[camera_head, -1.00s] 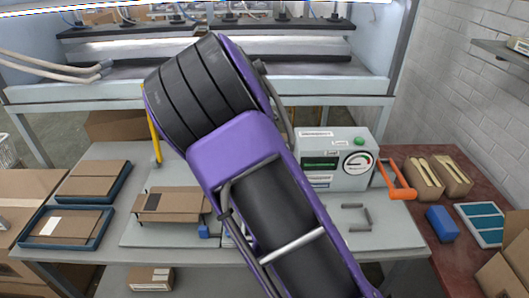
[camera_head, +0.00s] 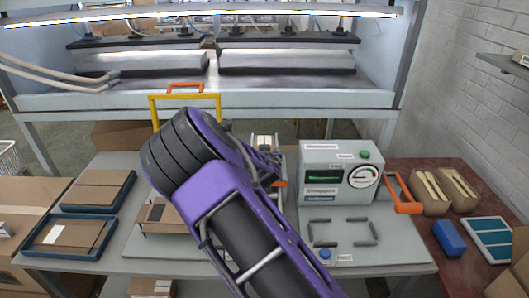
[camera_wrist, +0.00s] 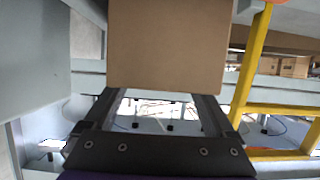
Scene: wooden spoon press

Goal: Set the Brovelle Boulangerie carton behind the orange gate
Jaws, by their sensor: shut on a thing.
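My gripper (camera_wrist: 152,98) is shut on a plain brown carton (camera_wrist: 165,45), which fills the top middle of the wrist view. In the head view my gripper (camera_head: 270,168) is partly hidden by my arm. An orange U-shaped bar (camera_head: 403,192) stands at the right of the press box. Another orange bar (camera_head: 185,86) shows above a yellow frame (camera_head: 185,98) at the back left. I cannot tell which is the orange gate.
The grey press box (camera_head: 337,170) with a gauge stands on the bench. Blue trays (camera_head: 68,247) with brown boards lie at the left. Brown boxes (camera_head: 430,192) and a blue block (camera_head: 449,238) are at the right. In the wrist view a yellow frame (camera_wrist: 250,65) is close right of the carton.

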